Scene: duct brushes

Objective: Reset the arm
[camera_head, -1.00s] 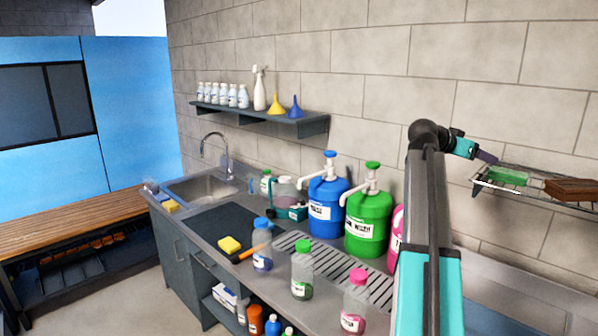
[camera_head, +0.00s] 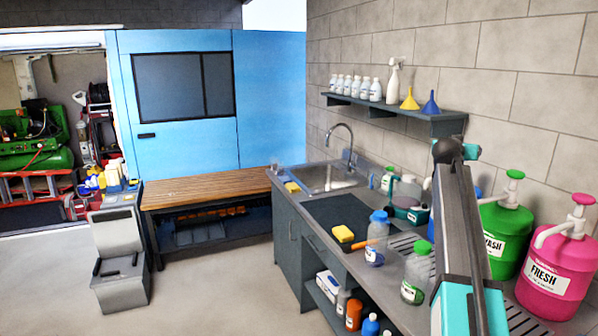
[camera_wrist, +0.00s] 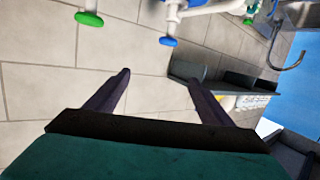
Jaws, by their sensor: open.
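My arm rises at the right of the head view, over the counter and in front of the pump containers. The teal part of my gripper shows small beside the arm's top; its fingers are hidden there. In the wrist view my gripper (camera_wrist: 158,78) has its two dark fingers spread well apart, with nothing between them but the tiled wall behind. The fingers look clear of the shelf (camera_wrist: 222,85) and of the pump containers' green cap (camera_wrist: 89,19) and blue cap (camera_wrist: 168,42).
A green pump container (camera_head: 505,235) and a pink one (camera_head: 557,268) stand close right of my arm. A wooden bench (camera_head: 205,188) stands left; open floor (camera_head: 220,285) lies in front.

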